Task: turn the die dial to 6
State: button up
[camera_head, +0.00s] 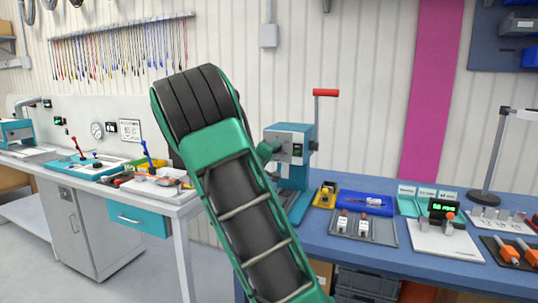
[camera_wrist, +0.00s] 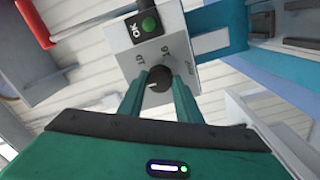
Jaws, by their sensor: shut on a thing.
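The die dial (camera_wrist: 159,78) is a round black knob with a light pointer mark, on the pale front plate of a teal crimping machine (camera_head: 291,170). Printed numbers around the knob include a 10 and a 16, partly hidden. My gripper (camera_wrist: 160,85) has its two green fingers on either side of the knob and is shut on it.
A green button (camera_wrist: 148,24) sits by an OK label beside the dial. The machine's red-handled lever (camera_head: 325,93) rises at its right. A grey tray (camera_head: 375,238), a blue tray (camera_head: 362,202) and a small display (camera_head: 442,208) stand on the blue bench (camera_head: 330,250).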

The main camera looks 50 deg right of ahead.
jog(key=shift+n, duration=0.3)
jog(key=o, duration=1)
jog(key=shift+o, duration=0.2)
jog(key=v, duration=1)
jog(key=shift+a, duration=0.3)
jog(key=shift+s+f, duration=0.1)
